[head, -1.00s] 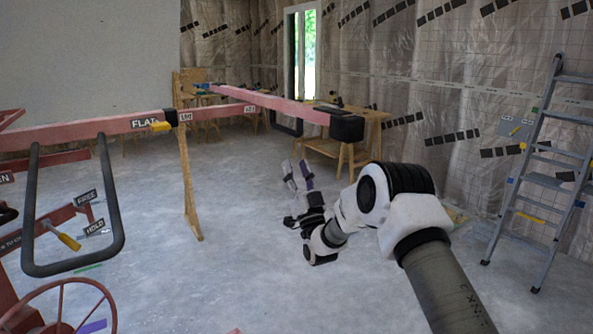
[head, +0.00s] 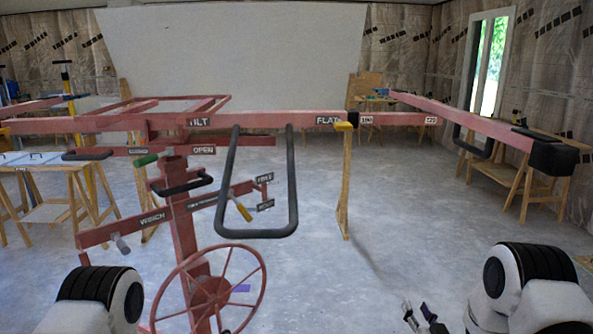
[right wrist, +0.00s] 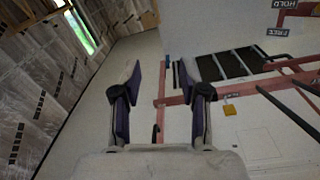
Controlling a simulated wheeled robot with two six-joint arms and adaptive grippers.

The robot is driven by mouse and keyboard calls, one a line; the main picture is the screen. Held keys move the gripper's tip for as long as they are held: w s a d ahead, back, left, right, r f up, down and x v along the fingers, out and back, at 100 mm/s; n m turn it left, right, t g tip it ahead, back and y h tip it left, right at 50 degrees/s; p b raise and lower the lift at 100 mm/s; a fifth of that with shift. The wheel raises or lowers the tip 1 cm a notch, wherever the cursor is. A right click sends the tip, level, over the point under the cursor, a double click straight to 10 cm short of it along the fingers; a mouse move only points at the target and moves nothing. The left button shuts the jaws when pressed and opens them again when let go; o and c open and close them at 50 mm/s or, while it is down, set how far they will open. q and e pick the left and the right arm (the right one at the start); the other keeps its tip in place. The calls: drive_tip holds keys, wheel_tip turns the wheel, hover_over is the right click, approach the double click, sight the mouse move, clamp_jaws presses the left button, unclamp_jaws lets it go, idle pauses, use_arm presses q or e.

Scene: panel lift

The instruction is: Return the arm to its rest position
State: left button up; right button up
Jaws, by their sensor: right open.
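My right arm comes in at the lower right of the head view. Its right gripper (head: 424,318) shows only in part at the bottom edge. In the right wrist view the right gripper (right wrist: 158,85) has its two fingers apart with nothing between them. My left arm shows as a white and black joint at the lower left of the head view; its gripper is out of view. The red panel lift (head: 180,215) stands in front of me at the left, with a handwheel (head: 212,290) low down and a black loop handle (head: 293,190).
Wooden sawhorses (head: 75,200) stand at the left, and a wooden workbench (head: 530,185) stands at the right under the lift's long beam (head: 460,118). A window (head: 489,60) is in the back right wall. The grey floor (head: 400,250) between the lift and my right arm is clear.

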drive_tip(key=s+a+f+n+g, duration=0.15)
drive_tip(key=s+f+g, duration=0.25)
drive_tip(key=s+f, duration=0.45)
drive_tip(key=s+a+f+m+g, duration=0.1)
drive_tip(key=s+a+f+g, duration=0.3)
drive_tip(key=s+f, duration=0.5)
drive_tip(key=s+f+n+g, duration=0.1)
drive_tip(key=s+g, duration=0.9)
drive_tip(key=s, duration=1.4)
drive_tip(key=shift+s+d+f+n, duration=0.15)
drive_tip(key=shift+s+f+n, duration=0.2)
drive_tip(key=shift+f+n, duration=0.1)
drive_tip(key=shift+w, duration=0.1)
